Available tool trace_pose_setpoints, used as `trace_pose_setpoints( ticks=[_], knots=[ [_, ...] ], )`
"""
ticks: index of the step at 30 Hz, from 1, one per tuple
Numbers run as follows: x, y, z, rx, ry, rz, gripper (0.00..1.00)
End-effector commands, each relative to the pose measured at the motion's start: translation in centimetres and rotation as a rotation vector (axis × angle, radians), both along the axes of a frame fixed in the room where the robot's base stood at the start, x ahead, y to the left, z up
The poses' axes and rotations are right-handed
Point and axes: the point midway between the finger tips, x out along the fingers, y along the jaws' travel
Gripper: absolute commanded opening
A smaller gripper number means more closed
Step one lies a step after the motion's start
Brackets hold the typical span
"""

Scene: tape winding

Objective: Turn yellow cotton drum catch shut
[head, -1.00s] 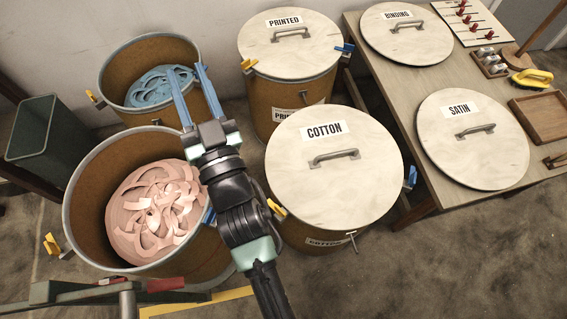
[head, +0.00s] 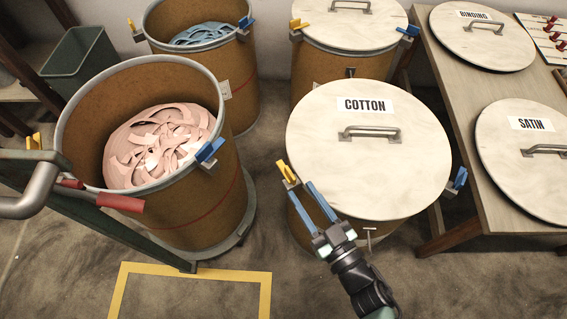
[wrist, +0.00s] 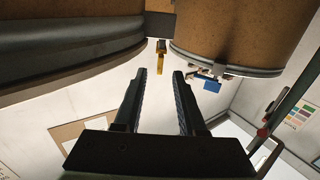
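The cotton drum (head: 340,228) stands right of centre in the head view, with a pale round lid (head: 400,175) labelled COTTON on top. Its yellow catch (head: 287,172) is on the left of the rim and sticks up and outward. My gripper (head: 300,188) is open and empty, low at the drum's left front, with its fingertips just below and beside the yellow catch. In the wrist view a yellow catch (wrist: 161,60) shows beyond the gap between the open fingers (wrist: 159,74), apart from them. A blue catch (head: 459,178) is on the cotton lid's right side.
An open drum of pink strips (head: 215,165) stands to the left, with a blue catch (head: 209,151) facing the cotton drum. The printed drum (head: 350,25) is behind. A table (head: 455,150) with lids is at right. A red-handled bar (head: 120,203) is at front left.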

Motion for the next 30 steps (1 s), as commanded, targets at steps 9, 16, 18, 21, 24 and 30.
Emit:
trace_pose_setpoints(
  ticks=[9, 16, 18, 21, 24, 30],
  knots=[
    [5.5, 3.7, -0.2, 0.002, -0.001, 0.004, 0.4],
    [7.6, 4.9, -0.2, -0.001, 0.001, 0.001, 0.4],
    [8.0, 5.1, -0.1, 0.001, 0.001, 0.001, 0.4],
    [8.3, 5.2, -0.1, 0.0, 0.001, -0.001, 0.4],
    [8.3, 5.3, -0.1, 0.0, 0.002, -0.002, 0.4],
    [8.3, 5.2, -0.1, 0.0, 0.001, -0.002, 0.36]
  ],
)
